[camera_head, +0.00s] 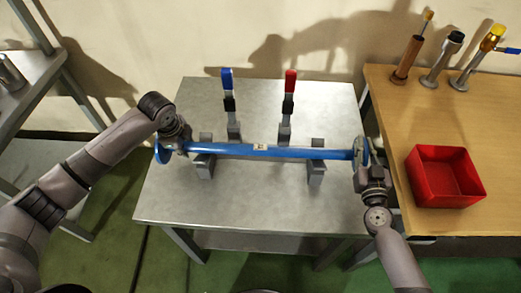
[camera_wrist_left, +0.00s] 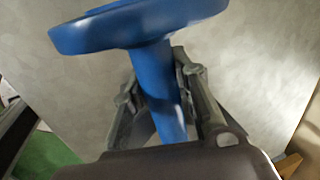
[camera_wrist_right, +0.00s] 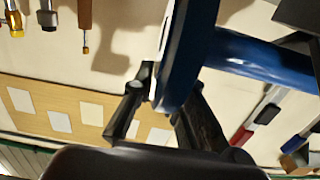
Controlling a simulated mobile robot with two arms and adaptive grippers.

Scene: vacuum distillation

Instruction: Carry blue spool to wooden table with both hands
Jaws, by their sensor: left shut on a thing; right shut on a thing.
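The blue spool (camera_head: 230,149) is a long blue pipe with a round flange at each end. It lies level across two grey support blocks on the metal table; I cannot tell whether it touches them. My left gripper (camera_head: 182,143) is shut on the pipe just inside the left flange, and the left wrist view shows this flange (camera_wrist_left: 140,27) above the fingers. My right gripper (camera_head: 366,167) is shut at the right flange, whose blue rim passes between its fingers in the right wrist view (camera_wrist_right: 180,60). The wooden table (camera_head: 400,110) stands to the right.
The metal table (camera_head: 260,205) carries a blue-handled clamp (camera_head: 228,90), a red-handled clamp (camera_head: 289,92) and the blocks (camera_head: 316,175). The wooden table holds a red bin (camera_head: 445,177) and several upright tools at its back. Its front left top is clear. A metal shelf (camera_head: 40,95) stands left.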

